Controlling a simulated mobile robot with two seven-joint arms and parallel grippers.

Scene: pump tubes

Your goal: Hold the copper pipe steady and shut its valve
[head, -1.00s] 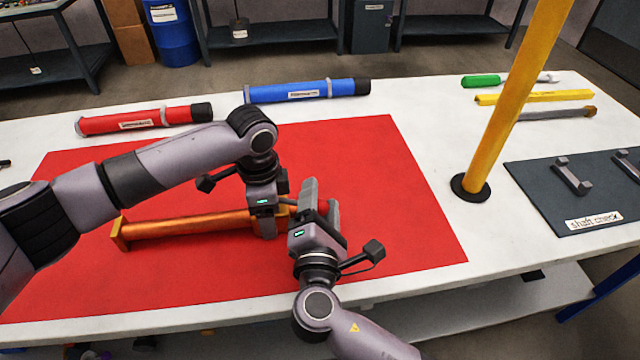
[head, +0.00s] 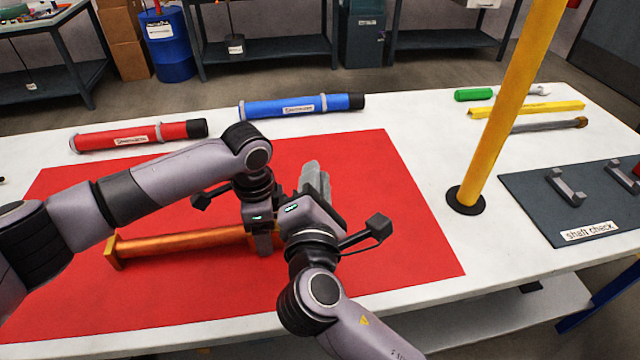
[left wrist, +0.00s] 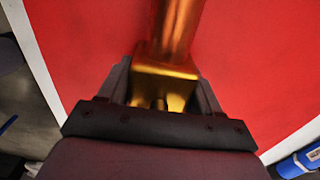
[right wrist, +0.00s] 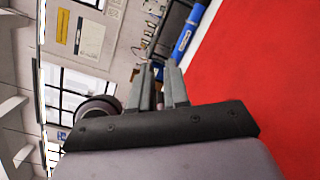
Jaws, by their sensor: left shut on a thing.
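The copper pipe (head: 182,242) lies on the red mat with a flared block at its left end. My left gripper (head: 264,243) is shut on it near its right end. In the left wrist view the pipe (left wrist: 178,25) runs away from between the fingers, with a copper block (left wrist: 165,78) at the fingers. My right gripper (head: 316,180) is above the mat, just right of the left one, with its fingers pointing away. In the right wrist view a narrow empty gap shows between its fingers (right wrist: 158,75). The valve cannot be made out; the grippers hide that end.
The red mat (head: 370,200) covers much of the white table (head: 420,115). A red tube (head: 138,136) and a blue tube (head: 300,106) lie behind. A yellow post (head: 497,130) stands at right, beside a dark board (head: 540,205) with brackets. The mat's right part is clear.

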